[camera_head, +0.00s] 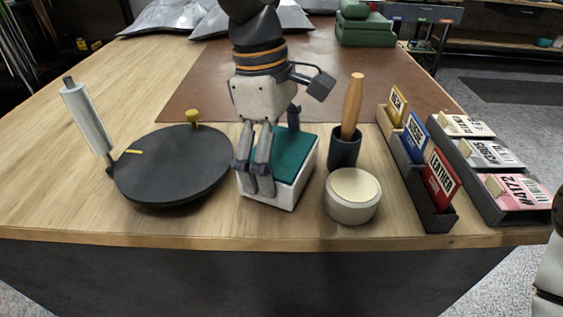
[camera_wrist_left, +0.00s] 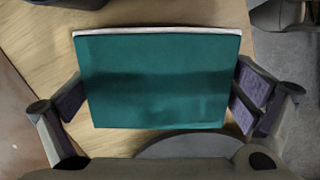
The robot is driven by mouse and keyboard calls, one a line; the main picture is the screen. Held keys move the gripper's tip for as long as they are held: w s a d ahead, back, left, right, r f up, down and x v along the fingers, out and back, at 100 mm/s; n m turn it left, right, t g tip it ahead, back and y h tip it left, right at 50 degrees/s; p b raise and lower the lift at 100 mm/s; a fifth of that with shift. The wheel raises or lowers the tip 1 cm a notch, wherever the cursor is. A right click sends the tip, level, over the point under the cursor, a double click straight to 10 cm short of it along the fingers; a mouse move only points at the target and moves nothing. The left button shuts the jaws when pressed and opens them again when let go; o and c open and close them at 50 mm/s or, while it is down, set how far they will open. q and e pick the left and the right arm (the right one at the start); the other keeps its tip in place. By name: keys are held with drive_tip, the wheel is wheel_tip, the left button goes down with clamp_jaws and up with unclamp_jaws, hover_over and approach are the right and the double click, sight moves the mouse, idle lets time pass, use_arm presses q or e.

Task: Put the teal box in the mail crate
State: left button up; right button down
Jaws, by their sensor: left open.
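The teal box (camera_head: 288,165), with a teal top and white sides, stands on the wooden table near the front edge, between a black round turntable and a cream tin. My left gripper (camera_head: 275,148) is over it, open, pointing down, with fingers on opposite sides of the box. In the left wrist view the teal top (camera_wrist_left: 160,80) lies between the spread fingers of the gripper (camera_wrist_left: 160,98); I cannot tell whether they touch its sides. I cannot make out a mail crate in either view. My right gripper is out of view.
The black turntable (camera_head: 170,170) has a grey roller post at its left. The cream tin (camera_head: 352,196) and a dark cup with a wooden handle (camera_head: 345,148) stand close right of the box. Labelled card racks (camera_head: 437,218) lie further right. A brown mat (camera_head: 200,95) lies behind.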

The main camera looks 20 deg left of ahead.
use_arm(q)
drive_tip(key=shift+d+f, duration=0.1)
drive_tip(key=shift+f, duration=0.5)
drive_tip(key=shift+r, duration=0.15)
drive_tip(key=c, duration=1.2)
